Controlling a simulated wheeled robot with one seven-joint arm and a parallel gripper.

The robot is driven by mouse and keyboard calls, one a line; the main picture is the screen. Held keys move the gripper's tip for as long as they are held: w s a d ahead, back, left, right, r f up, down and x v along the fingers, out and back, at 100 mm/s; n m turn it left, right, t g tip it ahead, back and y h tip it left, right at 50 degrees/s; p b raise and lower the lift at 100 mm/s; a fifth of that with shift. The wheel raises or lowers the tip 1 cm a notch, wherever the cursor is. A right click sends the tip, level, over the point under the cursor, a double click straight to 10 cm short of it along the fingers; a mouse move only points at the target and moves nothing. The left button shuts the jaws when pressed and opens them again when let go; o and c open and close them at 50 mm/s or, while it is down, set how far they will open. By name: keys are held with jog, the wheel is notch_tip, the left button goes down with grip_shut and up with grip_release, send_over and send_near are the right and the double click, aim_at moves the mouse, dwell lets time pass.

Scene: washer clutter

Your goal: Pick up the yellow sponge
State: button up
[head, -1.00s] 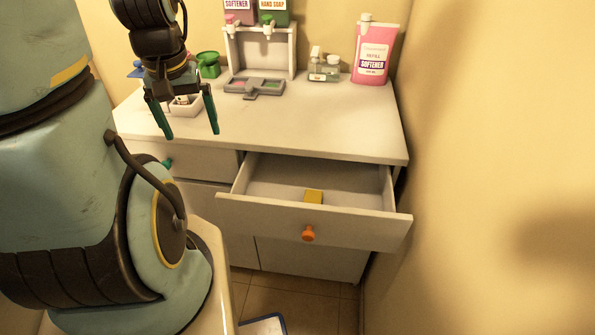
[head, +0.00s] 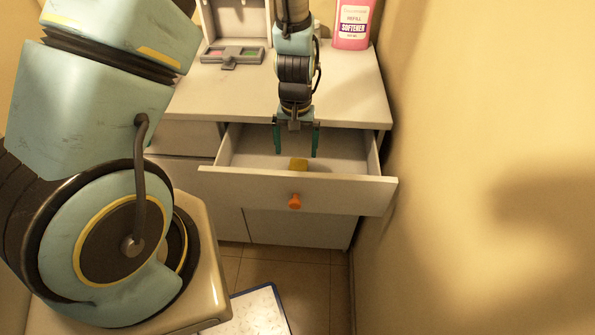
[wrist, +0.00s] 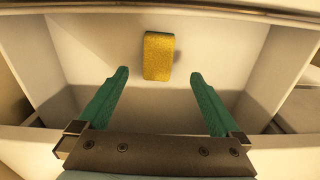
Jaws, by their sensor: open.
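The yellow sponge (head: 298,164) lies on the floor of the open drawer (head: 250,186), close behind the drawer front. In the wrist view the sponge (wrist: 159,56) is a yellow block, beyond the fingertips and roughly midway between the lines of the two fingers. My gripper (head: 296,153) points down over the drawer, open and empty. In the wrist view its two green fingers (wrist: 159,76) are spread wider than the sponge, and nothing is between them. The sponge looks apart from both fingers. The lower part of the sponge is hidden by the drawer front in the head view.
The drawer front has an orange knob (head: 295,201). The cabinet top (head: 350,95) stands behind, with a grey tray (head: 232,57) and a pink softener bottle (head: 352,25). A wall is at the right. The drawer floor around the sponge looks clear.

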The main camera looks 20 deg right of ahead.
aim_at(298, 168)
jog(key=shift+f+p, duration=0.45)
jog(key=shift+f, duration=1.45)
jog(key=shift+w+d+f+p, duration=0.15)
jog(key=shift+f+p, duration=0.5)
jog(key=shift+f, duration=0.65)
jog(key=shift+s+d+f+p, duration=0.1)
jog(key=shift+f+p, duration=0.55)
jog(key=shift+f, duration=0.6)
jog(key=shift+c, duration=0.2)
jog(key=c, duration=1.5)
jog(key=shift+r+b, duration=1.6)
jog(key=shift+r, duration=3.4)
